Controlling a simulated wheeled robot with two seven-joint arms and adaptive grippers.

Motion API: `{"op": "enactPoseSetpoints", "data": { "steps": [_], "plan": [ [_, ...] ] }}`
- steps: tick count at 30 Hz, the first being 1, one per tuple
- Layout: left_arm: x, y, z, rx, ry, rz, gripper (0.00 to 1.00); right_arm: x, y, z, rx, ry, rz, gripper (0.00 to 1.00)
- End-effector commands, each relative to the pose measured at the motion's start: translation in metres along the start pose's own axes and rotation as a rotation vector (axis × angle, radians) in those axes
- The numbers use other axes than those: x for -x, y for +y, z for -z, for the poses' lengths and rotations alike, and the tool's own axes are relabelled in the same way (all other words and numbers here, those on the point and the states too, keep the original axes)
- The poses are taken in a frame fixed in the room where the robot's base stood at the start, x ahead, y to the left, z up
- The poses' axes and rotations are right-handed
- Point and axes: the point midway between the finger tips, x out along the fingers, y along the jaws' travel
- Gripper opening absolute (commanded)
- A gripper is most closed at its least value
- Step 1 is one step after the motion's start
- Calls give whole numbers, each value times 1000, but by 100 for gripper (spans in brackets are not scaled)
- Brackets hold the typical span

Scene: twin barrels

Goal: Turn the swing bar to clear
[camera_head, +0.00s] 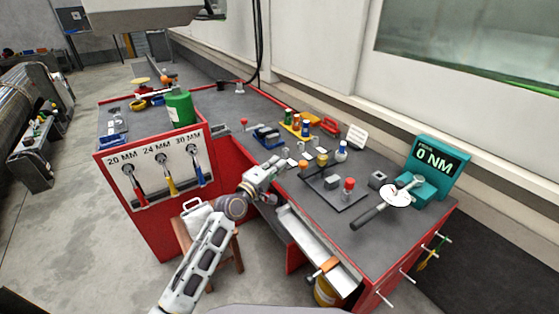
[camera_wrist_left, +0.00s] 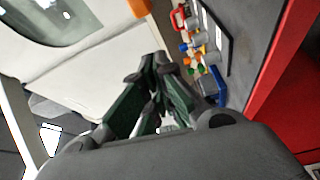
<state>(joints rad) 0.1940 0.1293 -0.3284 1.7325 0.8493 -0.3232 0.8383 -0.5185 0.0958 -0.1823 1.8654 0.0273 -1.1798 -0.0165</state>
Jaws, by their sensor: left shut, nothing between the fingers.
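An orange bar-like piece (camera_head: 328,265) with a dark end sits across the front end of a long pale open drawer or channel (camera_head: 305,235) at the bench's near side. It may be the swing bar; I cannot tell for sure which way it is turned. My left gripper (camera_head: 282,162) is over the bench's near edge, up and left of that piece and apart from it. Its fingers (camera_wrist_left: 158,65) are shut and empty in the left wrist view. My right gripper is not in view.
The dark bench top (camera_head: 390,180) holds a torque tester (camera_head: 440,170) reading 0 NM, a long-handled wrench (camera_head: 372,216) and several small parts. A red panel (camera_head: 165,205) with hanging tools stands left. A wooden stool (camera_head: 225,247) is below my left arm.

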Motion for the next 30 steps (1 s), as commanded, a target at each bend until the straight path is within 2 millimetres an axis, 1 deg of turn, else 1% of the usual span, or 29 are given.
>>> {"op": "enactPoseSetpoints", "data": {
  "steps": [4, 9, 13, 18, 24, 30],
  "plan": [
    [14, 0, -1, 0, 0, 1, 0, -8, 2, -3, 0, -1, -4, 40],
    [31, 0, -3, 0, 0, 1, 0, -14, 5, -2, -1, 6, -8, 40],
    [42, 1, -5, 1, 0, 1, 0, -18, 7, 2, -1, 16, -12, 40],
    [54, 1, -6, 1, 0, 0, 0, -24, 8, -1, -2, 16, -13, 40],
    [59, 1, -7, 1, 0, 0, 0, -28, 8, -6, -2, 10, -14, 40],
    [59, 1, -7, 1, 0, -1, 0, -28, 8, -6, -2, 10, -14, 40]
  ]
}}
